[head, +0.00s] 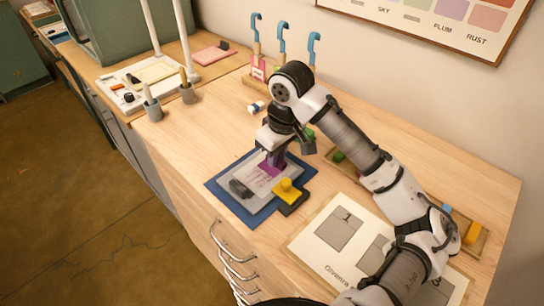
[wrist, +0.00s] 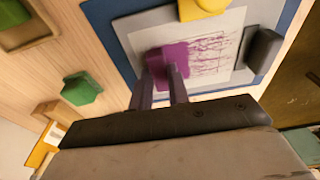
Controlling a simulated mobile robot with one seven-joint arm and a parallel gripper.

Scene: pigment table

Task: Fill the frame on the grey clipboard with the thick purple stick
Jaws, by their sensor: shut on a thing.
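The grey clipboard (head: 252,205) lies on a blue mat (head: 222,193) and holds a white sheet. Its dark clip (head: 240,188) is at the left end; it also shows in the wrist view (wrist: 262,50). The thick purple stick (wrist: 168,58) is between the fingers of my gripper (wrist: 163,76), which is shut on it. The stick is over the sheet (wrist: 232,72) and seems to touch it. Purple streaks (wrist: 210,52) run from the stick toward the clip, with white gaps between them. I cannot make out the frame's outline clearly. In the head view my gripper (head: 274,153) is above the clipboard's far side.
A yellow-knobbed block (head: 287,190) sits at the clipboard's right edge. A green piece (wrist: 80,88) lies beside the mat. A tray with coloured pieces (head: 472,233) and a sheet with grey squares (head: 310,245) are to the right. Cups (head: 152,108) stand at the left.

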